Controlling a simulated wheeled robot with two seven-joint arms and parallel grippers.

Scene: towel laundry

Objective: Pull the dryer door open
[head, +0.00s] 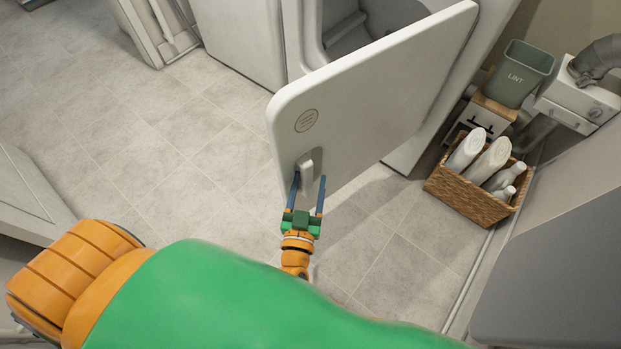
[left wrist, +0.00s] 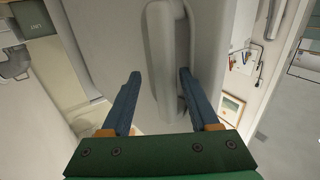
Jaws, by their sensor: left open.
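The white dryer door (head: 375,95) stands swung well away from the dryer's opening in the head view. A raised handle (head: 305,168) sits near its lower left edge, below a round label. My left gripper (head: 309,187) is open at the handle, with one blue finger on either side of it. In the left wrist view the handle (left wrist: 165,60) rises between the spread fingers of the gripper (left wrist: 160,90). I cannot tell whether either finger touches it. The dryer drum opening (head: 355,25) shows behind the door. My right gripper is not in view.
A grey panel (head: 555,270) fills the lower right. The tiled floor (head: 150,130) to the left is clear.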

